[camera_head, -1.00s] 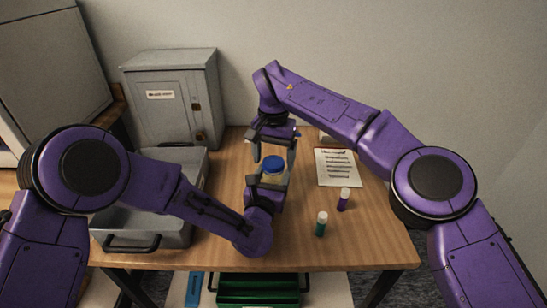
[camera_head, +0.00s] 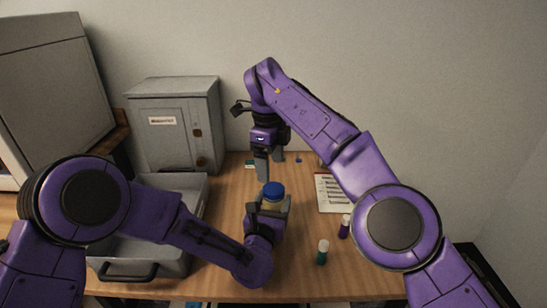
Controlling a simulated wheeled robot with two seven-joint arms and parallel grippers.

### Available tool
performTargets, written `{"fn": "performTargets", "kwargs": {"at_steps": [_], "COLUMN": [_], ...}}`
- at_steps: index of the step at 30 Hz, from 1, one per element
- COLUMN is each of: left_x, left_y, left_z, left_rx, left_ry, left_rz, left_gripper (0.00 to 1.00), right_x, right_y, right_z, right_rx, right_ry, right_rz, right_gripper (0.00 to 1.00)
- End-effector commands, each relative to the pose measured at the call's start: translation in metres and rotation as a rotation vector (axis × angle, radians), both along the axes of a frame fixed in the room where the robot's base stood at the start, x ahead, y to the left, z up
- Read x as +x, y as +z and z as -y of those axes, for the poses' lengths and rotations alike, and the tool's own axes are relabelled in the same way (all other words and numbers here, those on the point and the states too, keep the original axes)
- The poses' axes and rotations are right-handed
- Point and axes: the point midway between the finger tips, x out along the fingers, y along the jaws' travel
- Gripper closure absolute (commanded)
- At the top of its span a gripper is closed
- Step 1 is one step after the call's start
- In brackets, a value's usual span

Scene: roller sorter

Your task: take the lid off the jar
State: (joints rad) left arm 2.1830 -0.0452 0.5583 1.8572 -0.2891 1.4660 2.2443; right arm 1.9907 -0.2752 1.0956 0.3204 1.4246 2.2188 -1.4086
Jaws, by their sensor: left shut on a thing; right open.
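The jar (camera_head: 271,204) stands in the middle of the table with its blue lid (camera_head: 273,188) on top. My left gripper (camera_head: 270,212) is shut on the jar's body from the front, its fingers on either side below the lid. My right gripper (camera_head: 270,170) is open and empty, pointing down behind and above the lid, apart from it. Its left finger comes close to the lid in the picture; the exact gap cannot be told. The lower part of the jar is hidden by my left gripper.
To the right are a clipboard (camera_head: 332,197), a white-capped purple vial (camera_head: 344,230) and a white-capped green vial (camera_head: 321,256). The table (camera_head: 228,190) is bare between bin and jar.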

Motion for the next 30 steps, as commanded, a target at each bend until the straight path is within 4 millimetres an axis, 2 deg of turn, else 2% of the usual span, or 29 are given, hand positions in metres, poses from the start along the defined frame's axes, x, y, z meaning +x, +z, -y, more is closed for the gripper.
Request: {"fn": "performTargets", "kwargs": {"at_steps": [3, 9, 15, 18, 21, 26, 30], "left_x": [0.000, 0.000, 0.000, 0.000, 0.000, 0.000, 0.000], "left_y": [0.000, 0.000, 0.000, 0.000, 0.000, 0.000, 0.000], "left_z": [0.000, 0.000, 0.000, 0.000, 0.000, 0.000, 0.000], "left_rx": [0.000, 0.000, 0.000, 0.000, 0.000, 0.000, 0.000], "left_ry": [0.000, 0.000, 0.000, 0.000, 0.000, 0.000, 0.000], "left_rz": [0.000, 0.000, 0.000, 0.000, 0.000, 0.000, 0.000], "left_gripper": [1.00, 1.00, 1.00, 1.00, 1.00, 1.00, 1.00], "right_x": [0.000, 0.000, -0.001, -0.002, -0.003, -0.002, -0.001], "right_y": [0.005, 0.011, 0.015, 0.015, 0.015, 0.008, -0.005], "right_z": [0.002, 0.005, 0.008, 0.008, 0.008, 0.009, 0.010], "right_rx": [0.013, 0.036, 0.047, 0.044, 0.042, 0.037, 0.033], "right_ry": [-0.391, -1.064, -1.647, -1.830, -1.932, -1.971, -1.968], "right_rz": [0.009, 0.015, 0.008, 0.005, 0.007, 0.008, 0.009], "right_gripper": [0.20, 0.20, 0.20, 0.20, 0.20, 0.20, 0.20]}}
